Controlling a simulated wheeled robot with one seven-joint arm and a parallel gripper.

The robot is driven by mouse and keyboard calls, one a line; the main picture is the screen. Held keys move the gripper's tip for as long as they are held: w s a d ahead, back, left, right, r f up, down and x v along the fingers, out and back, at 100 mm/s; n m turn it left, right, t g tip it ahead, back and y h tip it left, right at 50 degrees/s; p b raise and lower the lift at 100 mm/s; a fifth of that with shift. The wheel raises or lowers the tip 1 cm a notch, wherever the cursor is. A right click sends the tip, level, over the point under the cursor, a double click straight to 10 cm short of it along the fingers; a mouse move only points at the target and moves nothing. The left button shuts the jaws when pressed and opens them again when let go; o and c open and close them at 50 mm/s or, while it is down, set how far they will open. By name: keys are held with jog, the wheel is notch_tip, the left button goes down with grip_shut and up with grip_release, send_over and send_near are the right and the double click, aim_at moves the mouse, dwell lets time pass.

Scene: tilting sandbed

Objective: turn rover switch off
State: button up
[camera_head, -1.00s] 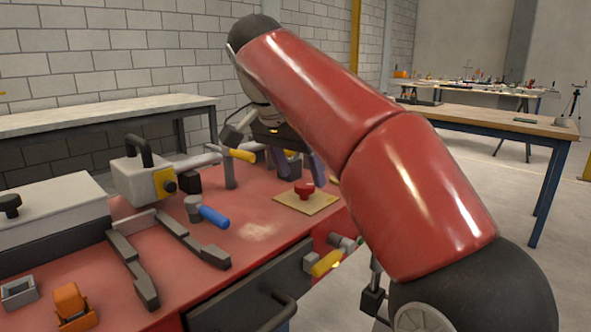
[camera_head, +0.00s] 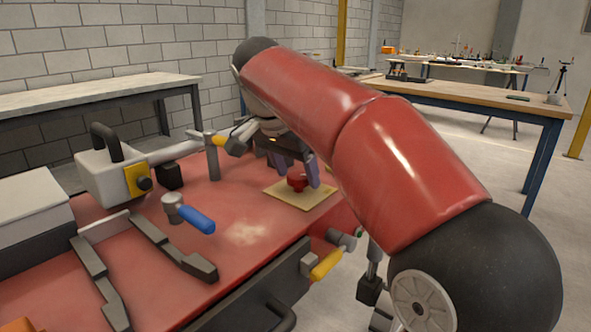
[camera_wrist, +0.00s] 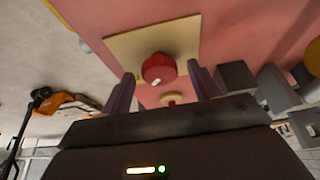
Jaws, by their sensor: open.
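The rover switch appears to be a red round knob (camera_head: 297,181) on a flat tan plate (camera_head: 279,192) near the right end of the red bench top. In the wrist view the knob (camera_wrist: 158,68) has a white mark on its edge, and the tan plate (camera_wrist: 125,47) lies around it. My gripper (camera_head: 299,172) is open, its two purple fingers low over the plate beside the knob. In the wrist view my gripper (camera_wrist: 163,83) has a finger on either side of the knob's line, with gaps; I cannot tell any contact.
A blue-handled valve (camera_head: 194,216) and dark rails (camera_head: 150,240) lie left of the plate. A grey box with a black handle (camera_head: 110,176) and a yellow-handled lever (camera_head: 226,141) stand behind. Another yellow handle (camera_head: 326,265) juts from the bench's front. Bare red surface lies before the plate.

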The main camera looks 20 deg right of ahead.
jog(key=shift+f, duration=0.1)
jog(key=c, duration=1)
jog(key=shift+o, duration=0.2)
jog(key=n, duration=0.2)
jog(key=n+t+y, duration=0.1)
jog(key=n, duration=0.1)
jog(key=shift+s+d+n+b, duration=0.1)
jog(key=shift+d+n+b, duration=0.05)
jog(key=shift+n+b, duration=0.25)
jog(key=n+t+y, duration=0.1)
jog(key=n+y, duration=0.1)
jog(key=n, duration=0.2)
jog(key=shift+d, duration=0.15)
jog(key=n+y, duration=0.1)
jog(key=n, duration=0.4)
jog(key=shift+d+y+p, duration=0.2)
jog(key=shift+y+p, duration=0.2)
jog(key=shift+d+n+g+y, duration=0.1)
jog(key=shift+n+g+y, duration=0.2)
jog(key=shift+n, duration=0.75)
jog(key=shift+d+n+g+y, duration=0.15)
jog(key=shift+n+y, duration=0.25)
jog(key=shift+n, duration=0.65)
jog(key=shift+a, duration=0.1)
